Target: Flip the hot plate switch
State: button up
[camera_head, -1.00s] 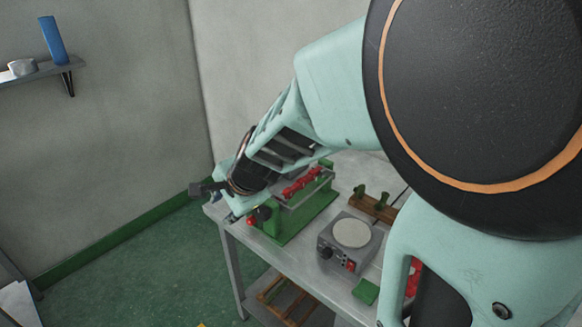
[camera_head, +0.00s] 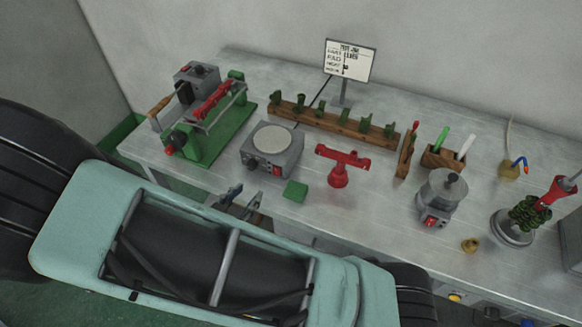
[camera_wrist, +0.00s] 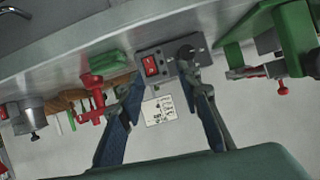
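The hot plate (camera_head: 272,150) is a grey box with a round pale plate on top, standing on the bench. Its red switch (camera_head: 276,171) is on the front face, beside a dark knob (camera_head: 252,163). In the upside-down wrist view, the red switch (camera_wrist: 150,65) and the dark knob (camera_wrist: 186,52) show just beyond my fingertips. My gripper (camera_head: 240,197) is open and empty, in front of the hot plate near the bench's front edge. In the wrist view, the fingers of my gripper (camera_wrist: 163,84) are spread wide, apart from the switch.
A green pad (camera_head: 295,191) lies just right of my gripper. A red stand (camera_head: 339,170) is further right. A green-based machine (camera_head: 208,130) is left of the hot plate. A wooden rack (camera_head: 330,124) is behind. A grey pot with a red switch (camera_head: 441,195) stands at right.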

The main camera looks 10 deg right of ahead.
aim_at(276, 173)
jog(key=shift+h, duration=0.4)
jog(key=x, duration=0.3)
jog(key=d+x, duration=0.1)
jog(key=x, duration=0.3)
jog(key=s+x, duration=0.1)
jog(key=x, duration=0.3)
jog(key=shift+d+r+p, duration=0.3)
jog(key=shift+d+p, duration=0.05)
jog(key=shift+c, duration=0.3)
grip_shut()
